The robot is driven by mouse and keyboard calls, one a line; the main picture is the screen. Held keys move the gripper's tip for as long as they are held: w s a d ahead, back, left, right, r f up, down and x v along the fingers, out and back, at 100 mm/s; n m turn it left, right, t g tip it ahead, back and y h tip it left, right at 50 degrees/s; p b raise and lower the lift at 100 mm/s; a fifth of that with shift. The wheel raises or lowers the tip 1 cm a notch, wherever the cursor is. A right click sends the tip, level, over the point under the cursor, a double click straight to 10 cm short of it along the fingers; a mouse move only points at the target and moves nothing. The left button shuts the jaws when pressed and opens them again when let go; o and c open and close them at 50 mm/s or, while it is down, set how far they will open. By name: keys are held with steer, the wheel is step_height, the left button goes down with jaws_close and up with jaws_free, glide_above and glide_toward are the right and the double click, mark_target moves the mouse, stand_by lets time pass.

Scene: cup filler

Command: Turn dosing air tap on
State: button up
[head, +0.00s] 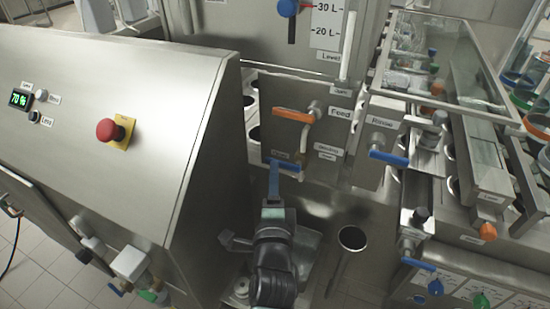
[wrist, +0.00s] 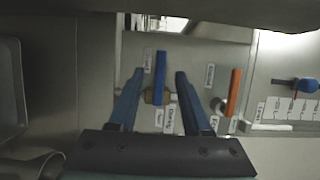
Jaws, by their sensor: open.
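The dosing air tap has a flat blue lever (wrist: 160,72) on a brass-coloured stem. In the wrist view the lever stands between my gripper's (wrist: 157,80) two blue fingers, with a gap to each. My gripper is open and empty. In the head view my gripper (head: 274,172) reaches up to the steel panel, and the blue lever (head: 288,164) lies crosswise at its tips, partly covered. A small label (head: 327,150) sits right of it; its print is too small to read surely.
The orange feed tap lever (head: 293,115) is just above; it also shows in the wrist view (wrist: 234,92). A blue rinse tap (head: 390,158) stands to the right. The slanted steel cabinet with a red emergency button (head: 109,130) borders the left side.

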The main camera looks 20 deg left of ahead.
mark_target(282, 165)
steer(key=shift+x, duration=2.7)
jaws_close()
